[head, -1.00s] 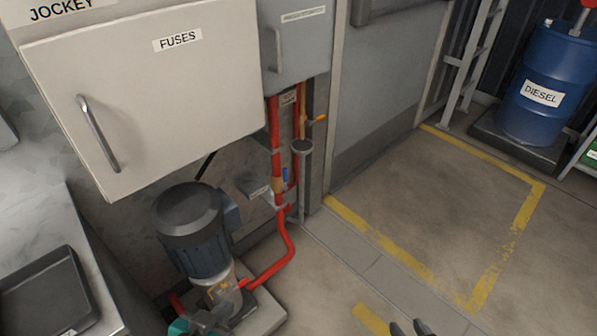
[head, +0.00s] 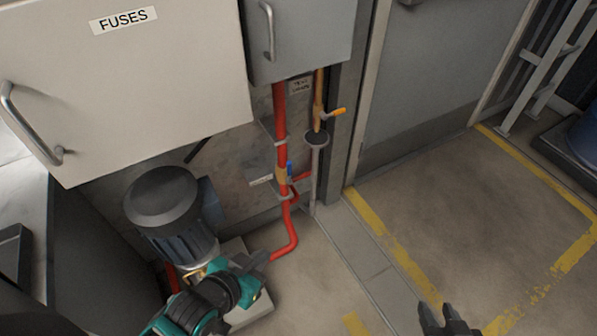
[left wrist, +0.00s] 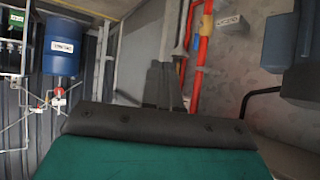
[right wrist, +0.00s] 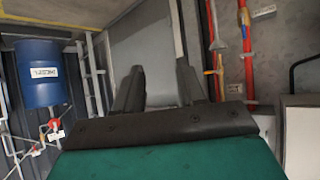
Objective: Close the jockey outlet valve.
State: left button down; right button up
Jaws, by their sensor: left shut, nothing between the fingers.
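A small valve with a blue handle (head: 289,168) sits on the red vertical pipe (head: 280,115) in the head view, beside a small labelled plate (head: 261,180). The handle looks roughly in line with the pipe. No text on the label is readable. My left gripper (head: 262,258) is below and left of the valve, apart from it, over the pump's base. Its fingers are close together in the left wrist view (left wrist: 164,85), with nothing between them. My right gripper (head: 447,316) is at the bottom right, its fingers apart and empty, also in the right wrist view (right wrist: 160,85).
A dark pump motor (head: 170,210) stands left of the pipe. The fuses cabinet (head: 130,90) and a grey box (head: 300,40) hang above. Floor (head: 440,220) to the right is clear.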

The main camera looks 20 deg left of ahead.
pick_arm(q)
jog(key=shift+w, duration=0.1)
